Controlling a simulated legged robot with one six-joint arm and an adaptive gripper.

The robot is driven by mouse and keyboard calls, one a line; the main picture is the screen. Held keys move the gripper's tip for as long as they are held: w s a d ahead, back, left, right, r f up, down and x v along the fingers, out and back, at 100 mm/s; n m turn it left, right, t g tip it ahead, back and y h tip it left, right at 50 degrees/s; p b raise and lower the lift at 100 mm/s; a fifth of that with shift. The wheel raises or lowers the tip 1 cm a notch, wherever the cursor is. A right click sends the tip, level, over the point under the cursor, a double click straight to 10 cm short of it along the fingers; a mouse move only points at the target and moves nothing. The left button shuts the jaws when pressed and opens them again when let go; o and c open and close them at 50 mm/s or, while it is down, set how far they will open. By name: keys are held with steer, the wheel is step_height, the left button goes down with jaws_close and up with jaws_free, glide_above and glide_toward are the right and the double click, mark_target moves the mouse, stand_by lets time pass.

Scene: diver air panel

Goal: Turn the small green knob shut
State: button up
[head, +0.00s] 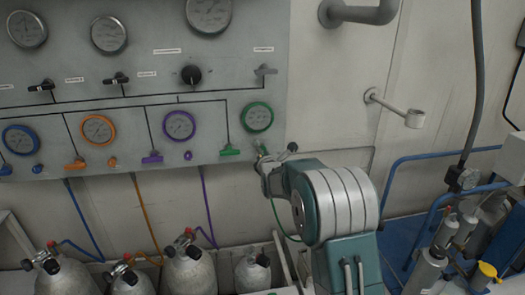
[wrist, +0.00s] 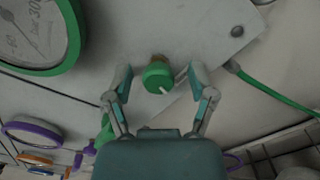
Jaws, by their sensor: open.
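The small green knob (wrist: 158,76) is in the middle of the wrist view, on a brass-coloured stem with a pale pointer line on its face. My gripper (wrist: 160,70) is open, one finger on each side of the knob, with a visible gap at both sides. I cannot tell how deep the fingers reach along it. In the head view the knob (head: 261,147) shows small and partly hidden at the panel's lower right, and my gripper (head: 276,156) is close by it.
A green gauge (head: 257,117) sits just above the knob, and a green lever (head: 230,152) to its left. Purple, orange and blue gauges with levers and small knobs continue leftward. A green hose (wrist: 270,88) runs at right in the wrist view. Cylinders (head: 188,268) stand below.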

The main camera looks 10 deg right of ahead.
jaws_close()
